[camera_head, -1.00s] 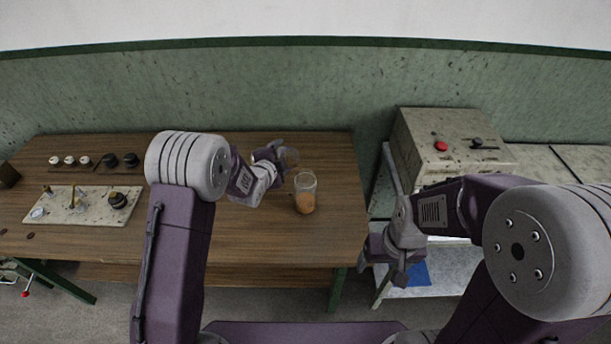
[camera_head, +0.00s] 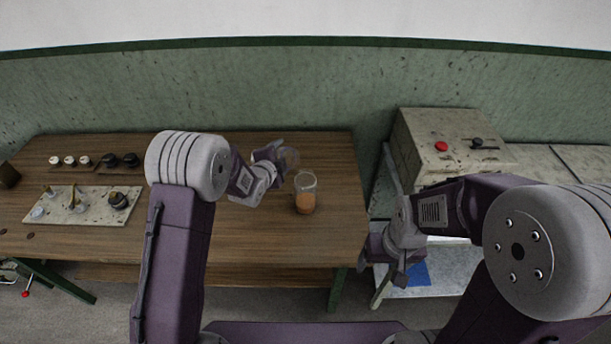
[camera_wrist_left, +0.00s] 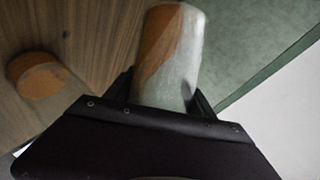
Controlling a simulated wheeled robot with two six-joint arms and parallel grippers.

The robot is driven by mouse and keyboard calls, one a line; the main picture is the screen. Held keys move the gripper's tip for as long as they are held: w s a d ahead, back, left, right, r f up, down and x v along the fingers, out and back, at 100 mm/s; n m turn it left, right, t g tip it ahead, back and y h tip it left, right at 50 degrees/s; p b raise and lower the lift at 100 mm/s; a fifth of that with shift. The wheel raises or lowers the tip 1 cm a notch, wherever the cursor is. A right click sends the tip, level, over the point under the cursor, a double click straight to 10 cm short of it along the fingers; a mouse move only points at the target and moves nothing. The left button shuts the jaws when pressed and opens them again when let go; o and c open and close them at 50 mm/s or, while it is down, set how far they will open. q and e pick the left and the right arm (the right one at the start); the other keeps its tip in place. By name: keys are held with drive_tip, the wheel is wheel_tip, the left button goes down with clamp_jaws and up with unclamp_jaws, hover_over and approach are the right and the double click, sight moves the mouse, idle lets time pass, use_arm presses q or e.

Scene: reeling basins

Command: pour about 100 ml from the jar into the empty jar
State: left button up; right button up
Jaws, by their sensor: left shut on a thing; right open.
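My left gripper (camera_head: 275,155) is shut on a clear jar (camera_wrist_left: 172,55) and holds it above the wooden table. In the left wrist view this jar is tilted, with orange-brown liquid lying along one side. In the head view the held jar (camera_head: 290,159) is faint and partly hidden by the gripper. A second clear glass jar (camera_head: 305,195) stands upright on the table, just right of and nearer than the held jar, with orange liquid in it. It also shows at the left of the left wrist view (camera_wrist_left: 38,77). My right gripper (camera_head: 383,265) is open and empty, beyond the table's right edge.
A pale tray (camera_head: 90,215) with small items lies on the left of the table (camera_head: 235,235). Several small white and black pots (camera_head: 110,160) stand behind it. A worn box with a red button (camera_head: 440,146) stands on the bench at right. The table around the standing jar is clear.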

sight(278, 149)
use_arm(q)
drive_tip(key=shift+r, duration=0.25)
drive_tip(key=r+n+p, duration=0.1)
drive_tip(key=p, duration=0.1)
drive_tip(key=r+n+g+h+p, duration=0.1)
drive_tip(key=p, duration=0.1)
drive_tip(key=r+h+p, duration=0.1)
drive_tip(key=p, duration=0.2)
drive_tip(key=shift+s+d+r+n+g, duration=0.15)
drive_tip(key=shift+s+d+n+g, duration=0.15)
drive_tip(key=shift+d+n, duration=0.1)
wheel_tip(278, 149, down, 10)
drive_tip(key=w+a+n+g+h+b, duration=0.1)
drive_tip(key=n+h, duration=0.3)
drive_tip(key=n, duration=0.1)
drive_tip(key=shift+w+a+r+g, duration=0.15)
drive_tip(key=shift+a+r+g, duration=0.05)
drive_tip(key=shift+g, duration=0.2)
idle(0.6)
